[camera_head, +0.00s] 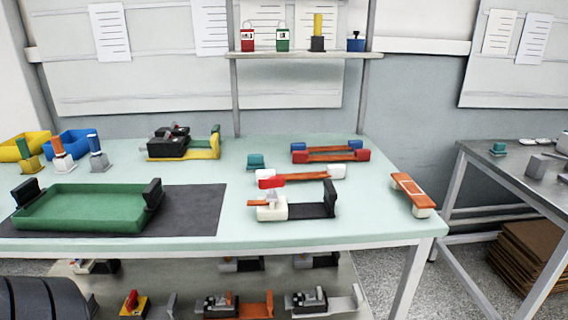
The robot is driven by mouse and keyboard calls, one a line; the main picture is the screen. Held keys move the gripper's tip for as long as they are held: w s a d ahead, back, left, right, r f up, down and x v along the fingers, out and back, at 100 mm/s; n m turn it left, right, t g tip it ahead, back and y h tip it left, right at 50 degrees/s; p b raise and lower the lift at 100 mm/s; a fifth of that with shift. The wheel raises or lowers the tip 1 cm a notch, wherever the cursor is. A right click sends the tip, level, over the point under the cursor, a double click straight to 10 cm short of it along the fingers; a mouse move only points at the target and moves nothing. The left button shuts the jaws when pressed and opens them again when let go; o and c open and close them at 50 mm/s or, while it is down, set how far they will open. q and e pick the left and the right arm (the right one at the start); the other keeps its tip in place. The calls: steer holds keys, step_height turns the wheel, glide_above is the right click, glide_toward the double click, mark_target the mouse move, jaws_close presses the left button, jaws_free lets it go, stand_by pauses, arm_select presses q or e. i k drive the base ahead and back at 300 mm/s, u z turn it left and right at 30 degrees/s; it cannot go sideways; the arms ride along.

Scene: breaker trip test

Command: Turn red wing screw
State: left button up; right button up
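I cannot pick out a red wing screw for certain. A small red part (270,181) lies on the table by a white block at the end of an orange bar (308,177). Another small red knob (131,298) stands on a yellow base on the lower shelf. A white block with an orange lever and a black bracket (312,209) stands in front of the orange bar. Neither of my grippers shows in this view.
The pale green table (330,232) holds a green tray (90,208) on a dark mat (205,212). A yellow-based black device (180,143) and blue and yellow bins stand behind. A metal table (515,165) is at right. The table's middle front is clear.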

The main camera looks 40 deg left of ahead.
mark_target(270, 182)
steer(key=u, duration=0.7)
steer(key=i, duration=0.95)
steer(key=u, duration=0.8)
